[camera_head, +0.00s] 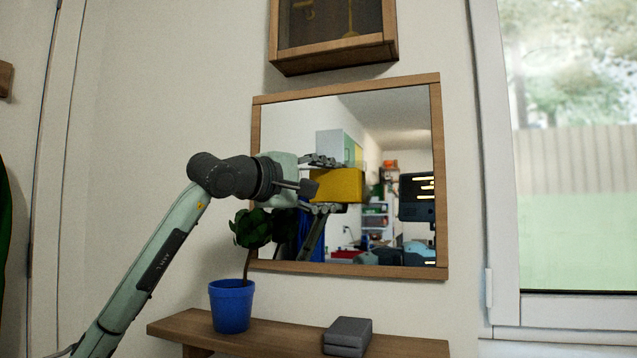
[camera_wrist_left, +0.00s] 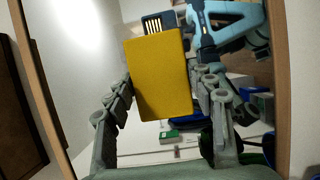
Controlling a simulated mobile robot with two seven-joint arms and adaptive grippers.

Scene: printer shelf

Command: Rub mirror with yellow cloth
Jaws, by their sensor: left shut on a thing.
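The mirror (camera_head: 380,130) hangs on the wall in a wooden frame, and its glass fills much of the left wrist view (camera_wrist_left: 85,40). My left gripper (camera_head: 325,184) is in front of the glass, shut on the yellow cloth (camera_head: 341,186). The cloth is a flat yellow block between the two fingers in the left wrist view (camera_wrist_left: 160,80). It faces the glass near the mirror's middle; I cannot tell whether it touches. My right gripper is not in view.
A plant in a blue pot (camera_head: 231,306) stands on the wooden shelf (camera_head: 270,341) below my left arm. A grey box-like stack (camera_head: 347,337) lies further right on it. A wooden wall box (camera_head: 335,42) hangs above the mirror. A window (camera_head: 575,150) is on the right.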

